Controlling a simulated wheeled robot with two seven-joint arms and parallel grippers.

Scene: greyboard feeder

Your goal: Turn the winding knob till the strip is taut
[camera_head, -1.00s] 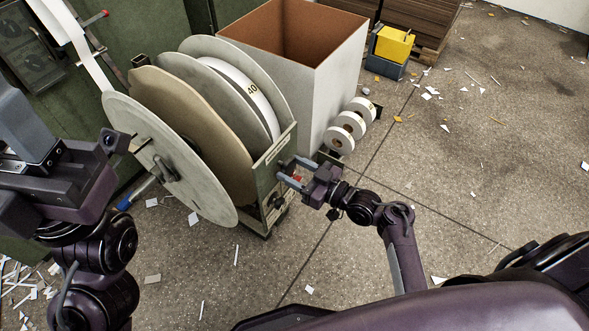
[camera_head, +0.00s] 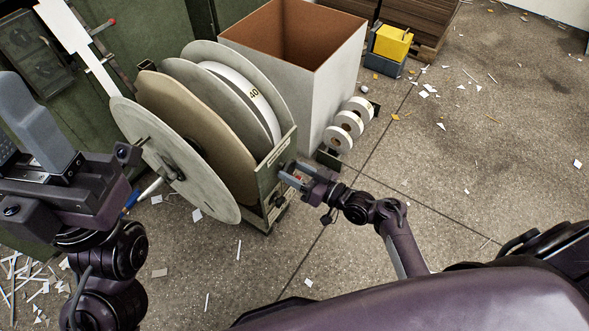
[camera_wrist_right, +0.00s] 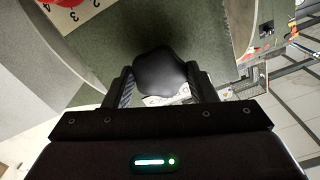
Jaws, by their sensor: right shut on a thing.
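The winding knob (camera_wrist_right: 160,72) is a dark, lobed knob in the right wrist view, between the two fingers of my right gripper (camera_wrist_right: 163,88), which is shut on it. In the head view this gripper (camera_head: 288,174) is at the right side of the green reel stand (camera_head: 268,180); it hides the knob there. The white strip (camera_head: 98,70) runs at upper left from the green machine down behind the front grey disc (camera_head: 150,150) and looks straight. My left gripper (camera_head: 45,140) is at the left, away from the strip; its finger gap is unclear.
A large grey bin (camera_head: 335,95) stands behind the reels, with small white rolls (camera_head: 350,122) beside it. A yellow box (camera_head: 393,42) is at the back. Paper scraps litter the floor, which is otherwise open at right.

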